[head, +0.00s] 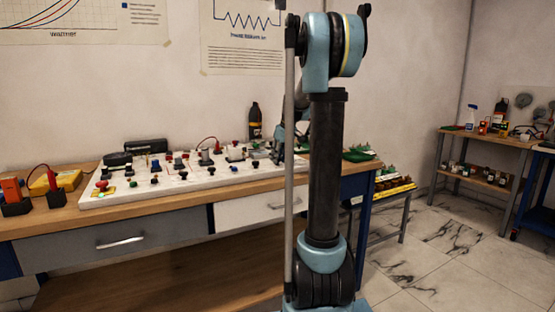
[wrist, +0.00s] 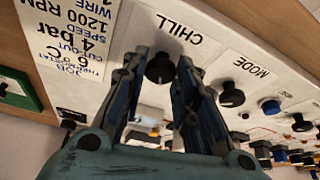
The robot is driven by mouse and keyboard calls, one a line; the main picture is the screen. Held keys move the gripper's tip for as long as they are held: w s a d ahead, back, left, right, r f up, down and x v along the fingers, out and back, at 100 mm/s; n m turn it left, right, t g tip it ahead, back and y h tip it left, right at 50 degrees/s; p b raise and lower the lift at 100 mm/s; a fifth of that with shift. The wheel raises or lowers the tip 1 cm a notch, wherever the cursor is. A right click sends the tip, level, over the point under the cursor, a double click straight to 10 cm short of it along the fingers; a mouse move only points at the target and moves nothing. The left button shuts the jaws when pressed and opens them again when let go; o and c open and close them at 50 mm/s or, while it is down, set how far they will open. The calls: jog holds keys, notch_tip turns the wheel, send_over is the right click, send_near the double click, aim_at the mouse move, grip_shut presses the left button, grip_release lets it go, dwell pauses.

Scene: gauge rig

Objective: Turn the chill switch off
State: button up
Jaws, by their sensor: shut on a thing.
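The chill switch (wrist: 160,70) is a dark round knob below the printed word CHILL in the wrist view. My gripper (wrist: 163,57) has one finger on each side of the knob and is shut on it. Which way the knob's pointer faces is too small to tell. In the head view my gripper (head: 279,150) is at the right end of the white panel (head: 120,194). My arm partly hides it there, and the chill switch cannot be made out.
The MODE knob (wrist: 231,95) is close to the right of my right finger. A blue button (wrist: 270,106) and several other knobs lie beyond it. A printed card (wrist: 80,35) is to the left. A dark bottle (head: 255,121) stands behind the panel, and a green tray (head: 358,155) to its right.

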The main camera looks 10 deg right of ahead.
jog(key=shift+w+n+y, duration=0.1)
jog(key=shift+n+y, duration=0.2)
jog(key=shift+n, duration=0.7)
jog(key=shift+g, duration=0.3)
jog(key=o, duration=1.1)
jog(key=shift+c, duration=0.2)
jog(key=shift+d+r, duration=0.1)
jog(key=v, duration=1.1)
jog(key=shift+r, duration=0.3)
jog(key=shift+s, duration=0.2)
